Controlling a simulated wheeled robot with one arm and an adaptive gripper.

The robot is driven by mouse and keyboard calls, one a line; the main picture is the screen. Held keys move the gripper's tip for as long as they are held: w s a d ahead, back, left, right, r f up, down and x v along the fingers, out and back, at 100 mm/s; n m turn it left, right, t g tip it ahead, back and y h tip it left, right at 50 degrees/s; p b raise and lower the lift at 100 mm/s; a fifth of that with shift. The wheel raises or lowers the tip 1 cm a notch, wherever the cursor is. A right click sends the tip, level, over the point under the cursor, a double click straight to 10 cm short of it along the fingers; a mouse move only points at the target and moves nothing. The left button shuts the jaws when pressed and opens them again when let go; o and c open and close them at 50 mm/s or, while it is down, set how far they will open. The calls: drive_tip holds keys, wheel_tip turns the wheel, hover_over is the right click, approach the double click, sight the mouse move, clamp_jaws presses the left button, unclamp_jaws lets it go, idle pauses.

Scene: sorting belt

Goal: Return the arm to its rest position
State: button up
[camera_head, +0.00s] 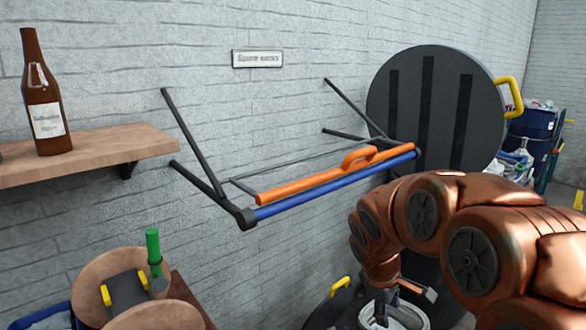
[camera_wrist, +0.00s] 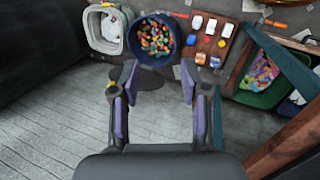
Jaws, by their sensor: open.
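My copper-coloured arm reaches in from the right side of the head view and bends downward. My gripper (camera_head: 408,290) is at its lower end, low in that view and only partly visible, above a pale round container (camera_head: 412,318). In the wrist view my gripper (camera_wrist: 157,80) has its two purple-padded fingers spread wide apart. Nothing is between the fingers. Bare grey floor shows below and between them.
A wall rack with a blue bar (camera_head: 335,187) and orange handle bar is left of my arm. A shelf (camera_head: 95,152) holds a brown bottle (camera_head: 43,95). A blue bucket (camera_wrist: 131,43) of colourful pieces, a pale bin (camera_wrist: 88,28) and a green bin (camera_wrist: 262,98) stand ahead.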

drive_tip(key=s+a+r+m+g+y+p, duration=0.1)
drive_tip(key=s+m, duration=0.4)
drive_tip(key=s, duration=1.1)
drive_tip(key=s+a+r+m+g+y+p, duration=0.1)
drive_tip(key=s+r+m, duration=0.3)
drive_tip(key=s, duration=1.2)
drive_tip(key=shift+a+m+g+y+p, duration=0.4)
drive_tip(key=shift+m+g+y+p, duration=0.15)
drive_tip(key=shift+g+p, duration=0.25)
